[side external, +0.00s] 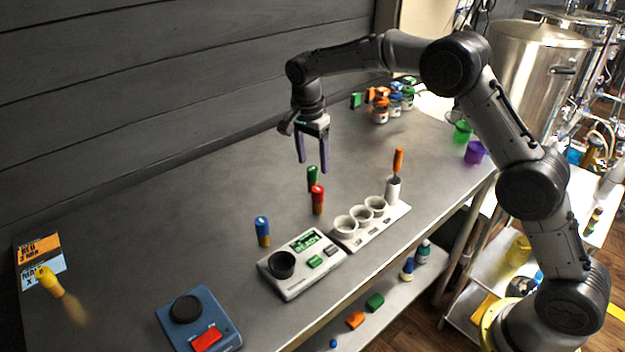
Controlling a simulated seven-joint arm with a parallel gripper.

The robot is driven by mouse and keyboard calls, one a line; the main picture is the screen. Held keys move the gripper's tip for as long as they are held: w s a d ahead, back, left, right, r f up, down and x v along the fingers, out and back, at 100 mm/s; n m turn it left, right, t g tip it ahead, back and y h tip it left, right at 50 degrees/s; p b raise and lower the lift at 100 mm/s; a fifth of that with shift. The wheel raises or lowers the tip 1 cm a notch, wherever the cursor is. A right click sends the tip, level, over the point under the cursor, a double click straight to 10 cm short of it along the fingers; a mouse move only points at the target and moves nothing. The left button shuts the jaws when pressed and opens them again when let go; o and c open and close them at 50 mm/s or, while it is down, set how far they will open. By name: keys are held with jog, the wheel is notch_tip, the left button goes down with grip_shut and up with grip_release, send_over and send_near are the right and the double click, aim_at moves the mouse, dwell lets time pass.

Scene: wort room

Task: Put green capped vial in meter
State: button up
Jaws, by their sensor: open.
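The green capped vial (312,178) stands upright on the grey table, just behind a red capped vial (318,199) that partly hides its lower part. The well looks empty. My gripper (313,168) points down with its two purple fingers apart. It is open and empty, above the table and close to the green capped vial in the picture. I cannot tell its exact height over the vial.
A blue capped vial (262,231) stands left of the red one. A white holder (372,226) with cups and an orange-handled tool (398,160) is right of the meter. A blue device (199,321) with a red switch sits at the front. Small jars (381,113) stand at the back.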

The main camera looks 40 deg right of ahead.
aim_at(312, 169)
jog(key=shift+w+d+f, duration=0.1)
jog(key=shift+f, duration=1.2)
jog(key=shift+w+f, duration=0.1)
jog(key=shift+f, duration=1.2)
grip_shut()
